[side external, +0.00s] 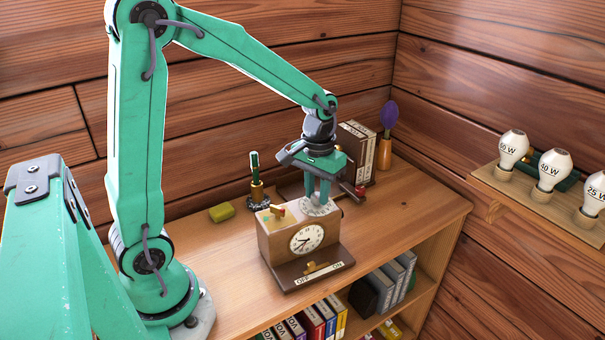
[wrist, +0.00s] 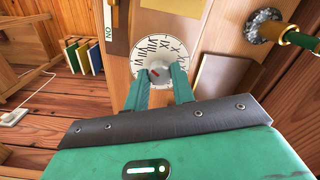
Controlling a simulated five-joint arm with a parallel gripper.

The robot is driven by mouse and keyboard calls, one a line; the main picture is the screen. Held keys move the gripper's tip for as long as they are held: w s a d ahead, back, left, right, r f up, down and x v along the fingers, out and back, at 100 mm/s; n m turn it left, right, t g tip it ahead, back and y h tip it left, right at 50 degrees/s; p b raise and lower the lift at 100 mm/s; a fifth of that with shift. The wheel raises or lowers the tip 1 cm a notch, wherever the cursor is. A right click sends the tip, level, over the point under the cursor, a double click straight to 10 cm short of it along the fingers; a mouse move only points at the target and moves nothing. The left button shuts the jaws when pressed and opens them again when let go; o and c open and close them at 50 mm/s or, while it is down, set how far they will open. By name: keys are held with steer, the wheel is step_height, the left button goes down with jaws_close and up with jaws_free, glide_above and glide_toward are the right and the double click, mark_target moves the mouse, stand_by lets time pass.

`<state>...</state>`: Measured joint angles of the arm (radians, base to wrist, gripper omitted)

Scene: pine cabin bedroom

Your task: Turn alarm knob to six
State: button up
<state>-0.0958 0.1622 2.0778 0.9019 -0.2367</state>
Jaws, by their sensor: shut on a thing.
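The alarm clock is a wooden box (side external: 273,245) with a round clock face (side external: 306,238) on its front and an OFF/ON slider on its base. On its top is a pale dial (side external: 309,211) with Roman numerals; the dial also shows in the wrist view (wrist: 151,27). My gripper (side external: 318,195) points straight down over this dial. In the wrist view its two green fingers (wrist: 160,74) are shut on the alarm knob (wrist: 154,73), a small grey knob with a red mark, at the dial's centre. The fingers hide part of the dial, and I cannot tell which numeral the mark faces.
Light bulbs (side external: 549,170) sit on a wall shelf at right. The shelf top (side external: 420,205) right of the clock is clear.

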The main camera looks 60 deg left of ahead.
mark_target(316, 195)
steer(key=n, duration=0.6)
stand_by(0.4)
steer(key=o, duration=1)
steer(key=shift+r, duration=0.1)
steer(key=shift+r, duration=3.85)
steer(key=shift+s, duration=0.1)
